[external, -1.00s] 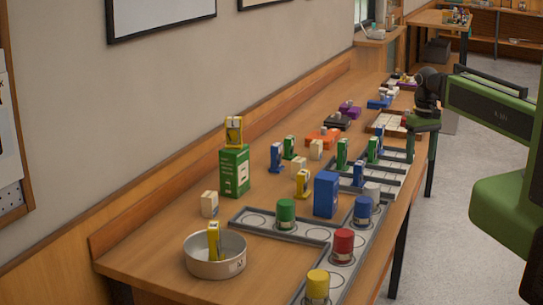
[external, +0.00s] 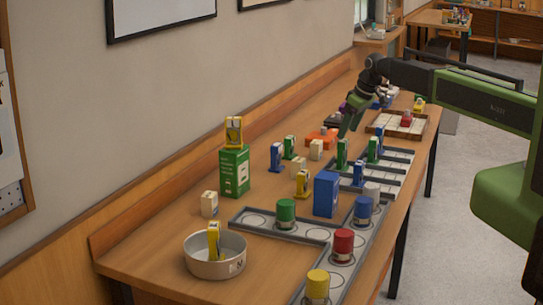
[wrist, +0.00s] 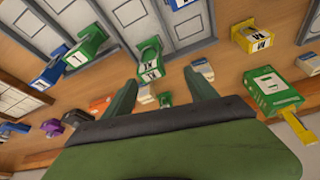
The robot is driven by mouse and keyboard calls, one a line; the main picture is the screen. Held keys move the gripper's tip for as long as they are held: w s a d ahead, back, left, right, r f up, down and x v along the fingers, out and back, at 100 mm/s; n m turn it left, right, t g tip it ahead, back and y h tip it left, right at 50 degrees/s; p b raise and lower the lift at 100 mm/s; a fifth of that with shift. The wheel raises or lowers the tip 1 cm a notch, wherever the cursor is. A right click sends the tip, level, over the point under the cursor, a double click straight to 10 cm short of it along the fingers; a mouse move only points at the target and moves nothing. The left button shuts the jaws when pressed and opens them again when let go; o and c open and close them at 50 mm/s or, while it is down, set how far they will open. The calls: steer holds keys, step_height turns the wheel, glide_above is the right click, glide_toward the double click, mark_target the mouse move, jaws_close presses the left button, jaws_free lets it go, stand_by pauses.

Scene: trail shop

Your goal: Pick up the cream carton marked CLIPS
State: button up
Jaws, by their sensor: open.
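Several small cream cartons stand on the long table, and I cannot read which is marked CLIPS. My gripper (external: 346,132) is open and empty, pointing down above the table, beyond these cartons. In the wrist view one cream carton (wrist: 145,92) shows between the open fingers (wrist: 162,92).
A green box (external: 235,172) with a yellow item on top and a blue box (external: 326,194) stand tall near the cartons. Green dispensers (external: 342,152) stand close to my gripper. A grey tray (external: 290,236) holds coloured cylinders. A round tin (external: 200,266) is at the front left.

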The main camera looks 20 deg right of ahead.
steer(key=w+a+r+n, duration=0.1)
steer(key=w+a+r, duration=0.15)
steer(key=a, duration=0.45)
steer(key=p, duration=0.1)
glide_toward(295, 167)
steer(key=shift+n+y, duration=0.3)
steer(key=shift+n, duration=0.1)
steer(key=w+f+b, duration=0.1)
steer(key=f+b, duration=0.1)
steer(key=b, duration=0.1)
steer(key=w+f+b, duration=0.1)
steer(key=f+b, duration=0.1)
steer(key=b, duration=0.2)
steer(key=w+f+b, duration=0.1)
steer(key=b, duration=0.3)
steer(key=shift+w+d+f, duration=0.25)
steer(key=shift+d+f, duration=0.1)
steer(key=shift+f, duration=0.05)
steer(key=shift+w+a+f+b, duration=0.1)
steer(key=shift+f+b, duration=0.05)
steer(key=shift+b, duration=0.15)
steer(key=b+x, duration=0.4)
steer(key=x, duration=0.1)
steer(key=shift+b, duration=0.35)
steer(key=shift+c, duration=0.3)
jaws_close()
